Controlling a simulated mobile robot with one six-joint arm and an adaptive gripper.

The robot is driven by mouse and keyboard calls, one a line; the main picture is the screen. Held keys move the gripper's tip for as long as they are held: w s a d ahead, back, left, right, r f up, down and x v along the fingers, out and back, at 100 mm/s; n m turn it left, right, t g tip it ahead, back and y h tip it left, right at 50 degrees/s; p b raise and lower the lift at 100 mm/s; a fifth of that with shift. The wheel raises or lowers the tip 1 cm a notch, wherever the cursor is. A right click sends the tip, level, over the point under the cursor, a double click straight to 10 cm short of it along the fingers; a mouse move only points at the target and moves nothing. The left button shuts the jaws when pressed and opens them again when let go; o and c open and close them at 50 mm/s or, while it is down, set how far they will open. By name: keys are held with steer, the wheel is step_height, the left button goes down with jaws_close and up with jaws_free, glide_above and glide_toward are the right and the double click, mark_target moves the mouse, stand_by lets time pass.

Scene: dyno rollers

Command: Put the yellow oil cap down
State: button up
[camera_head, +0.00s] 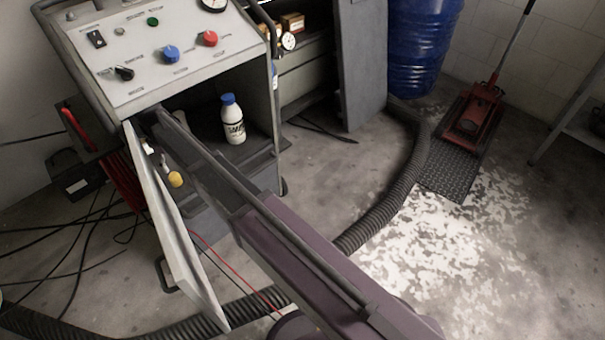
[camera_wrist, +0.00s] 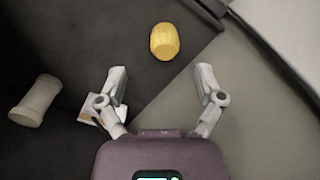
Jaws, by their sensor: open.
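The yellow oil cap (camera_wrist: 165,41) is a short yellow cylinder beyond my fingertips in the wrist view, over a dark surface near its edge. I cannot tell whether it rests there. In the head view the yellow cap (camera_head: 175,179) shows at the front of the cart's open compartment, beside my arm. My gripper (camera_wrist: 161,76) is open, its two fingers wide apart, with nothing between the tips. The cap is apart from both fingers. In the head view my arm hides most of the gripper.
A white bottle with a blue cap (camera_head: 232,122) stands on the cart's shelf. The cart's door (camera_head: 172,225) hangs open left of my arm. In the wrist view, a pale cylinder (camera_wrist: 35,101) and a small white-and-orange item (camera_wrist: 88,116) are at left. A hose (camera_head: 385,205) crosses the floor.

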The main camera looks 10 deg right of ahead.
steer(key=s+d+m, duration=0.2)
steer(key=d+m, duration=0.1)
steer(key=d, duration=0.8)
steer(key=s+d+m, duration=0.3)
steer(key=d, duration=0.9)
steer(key=s+d+m, duration=0.3)
steer(key=s+d, duration=0.3)
steer(key=d, duration=0.3)
steer(key=s+d+m, duration=0.4)
steer(key=s+d, duration=0.2)
steer(key=d, duration=0.4)
steer(key=shift+m, duration=0.3)
step_height(320, 180, up, 38)
steer(key=p, duration=3.7)
steer(key=shift+f+p, duration=0.2)
steer(key=shift+p, duration=0.1)
